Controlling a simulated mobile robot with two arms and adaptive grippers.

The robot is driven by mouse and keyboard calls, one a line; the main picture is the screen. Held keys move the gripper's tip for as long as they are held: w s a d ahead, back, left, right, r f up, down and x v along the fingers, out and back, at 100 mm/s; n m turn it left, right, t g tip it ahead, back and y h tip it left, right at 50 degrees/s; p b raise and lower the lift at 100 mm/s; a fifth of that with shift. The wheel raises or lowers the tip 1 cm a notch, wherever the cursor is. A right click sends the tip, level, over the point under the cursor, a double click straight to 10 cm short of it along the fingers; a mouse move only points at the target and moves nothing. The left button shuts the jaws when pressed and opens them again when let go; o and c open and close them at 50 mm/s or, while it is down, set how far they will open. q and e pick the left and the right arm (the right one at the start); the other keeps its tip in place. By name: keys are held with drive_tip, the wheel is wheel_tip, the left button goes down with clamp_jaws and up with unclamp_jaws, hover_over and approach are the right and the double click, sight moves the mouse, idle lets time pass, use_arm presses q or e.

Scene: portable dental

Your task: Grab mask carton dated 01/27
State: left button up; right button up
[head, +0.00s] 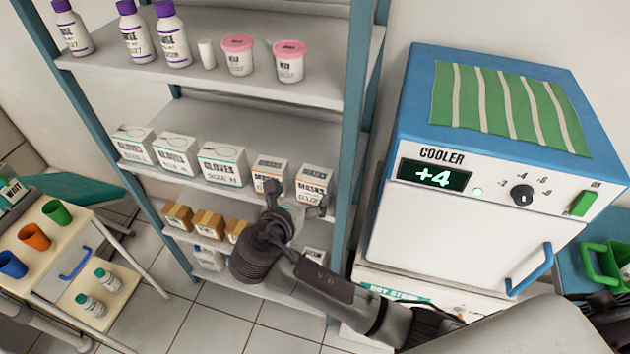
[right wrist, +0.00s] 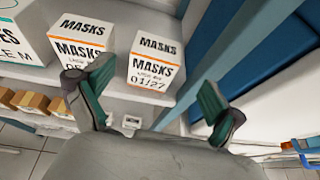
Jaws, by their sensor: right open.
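The mask carton dated 01/27 (right wrist: 154,66) is a white box with an orange stripe, upright on a shelf. In the head view it is the rightmost carton (head: 314,177) of its row. Another mask carton (right wrist: 80,42) stands just left of it; its date is partly hidden by a finger. My right gripper (right wrist: 155,104) is open and empty, in front of the 01/27 carton, with its fingers spread to either side of it in the wrist view. The head view shows the gripper (head: 296,200) at the shelf's front edge. My left gripper is not in view.
Several glove cartons (head: 222,164) stand left on the same shelf. Small brown boxes (head: 208,222) are on the shelf below. A blue shelf post (head: 350,130) rises close to the right of the carton. A cooler (head: 465,220) stands further right.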

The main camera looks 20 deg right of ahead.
sight(314, 177)
drive_tip(key=x, duration=0.4)
drive_tip(key=shift+w+d+f, duration=0.1)
drive_tip(key=shift+w+f, duration=0.1)
drive_tip(key=shift+w, duration=0.15)
drive_tip(key=shift+w+f, duration=0.15)
drive_tip(key=shift+w, duration=0.1)
drive_tip(key=shift+w+d+p, duration=0.5)
drive_tip(key=shift+d, duration=0.05)
drive_tip(key=x, duration=0.3)
drive_tip(key=shift+w+d+f+p, duration=0.1)
drive_tip(key=shift+w+f+p, duration=0.1)
drive_tip(key=shift+p, duration=0.15)
drive_tip(key=shift+w+d+f, duration=0.1)
drive_tip(key=shift+w+f, duration=0.05)
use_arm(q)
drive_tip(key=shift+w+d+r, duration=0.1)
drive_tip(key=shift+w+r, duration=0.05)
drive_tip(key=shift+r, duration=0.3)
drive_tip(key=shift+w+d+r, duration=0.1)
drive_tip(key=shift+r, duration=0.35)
use_arm(e)
drive_tip(key=shift+c, duration=0.8)
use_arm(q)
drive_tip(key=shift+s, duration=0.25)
use_arm(e)
drive_tip(key=c, duration=0.8)
